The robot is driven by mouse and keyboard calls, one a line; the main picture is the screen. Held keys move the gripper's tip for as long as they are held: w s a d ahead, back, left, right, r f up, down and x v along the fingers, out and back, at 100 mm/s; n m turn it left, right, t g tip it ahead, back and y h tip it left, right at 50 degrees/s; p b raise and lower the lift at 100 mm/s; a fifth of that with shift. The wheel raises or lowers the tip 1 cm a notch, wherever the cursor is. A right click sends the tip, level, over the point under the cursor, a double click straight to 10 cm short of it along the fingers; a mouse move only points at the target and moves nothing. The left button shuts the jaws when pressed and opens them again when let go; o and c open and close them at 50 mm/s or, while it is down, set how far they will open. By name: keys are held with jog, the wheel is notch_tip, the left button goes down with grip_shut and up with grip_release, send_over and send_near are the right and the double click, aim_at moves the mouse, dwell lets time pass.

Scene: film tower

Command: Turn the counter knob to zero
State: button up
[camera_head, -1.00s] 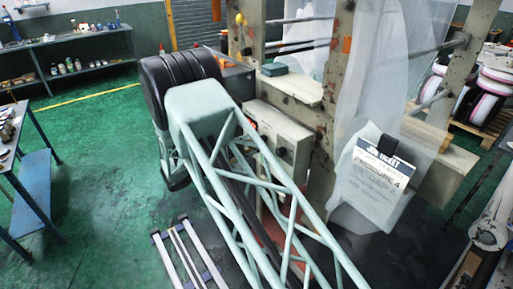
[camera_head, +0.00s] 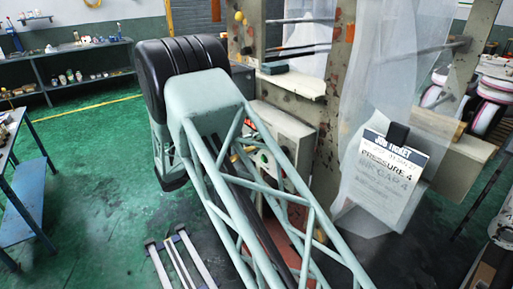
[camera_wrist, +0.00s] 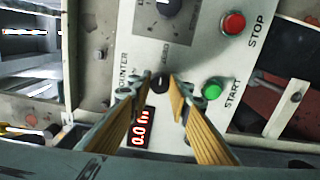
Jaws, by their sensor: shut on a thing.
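In the wrist view a small black knob (camera_wrist: 160,81) sits on the pale control panel, beside lettering that reads COUNTER. The fingers of my gripper (camera_wrist: 155,88) lie on either side of it, closed on this knob. The fingers have tan, ribbed inner pads. The counter display (camera_wrist: 141,130) has red digits that seem to read 0.0, partly covered by the left finger. In the head view my arm hides the gripper and the knob; part of the control box (camera_head: 292,130) shows behind the arm.
In the wrist view a red STOP button (camera_wrist: 233,23) and a green START button (camera_wrist: 212,90) are right of the fingers. A larger black dial (camera_wrist: 169,5) is at the top edge. In the head view a job ticket (camera_head: 388,175) hangs right of the control box.

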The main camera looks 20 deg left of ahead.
jog(key=shift+m+b, duration=0.35)
jog(key=shift+m, duration=0.05)
jog(key=o, duration=0.9)
jog(key=shift+c, duration=0.2)
jog(key=shift+s+a, duration=0.1)
jog(key=shift+s, duration=0.05)
jog(key=v, duration=1.1)
jog(key=shift+s+a, duration=0.25)
jog(key=shift+s, duration=0.05)
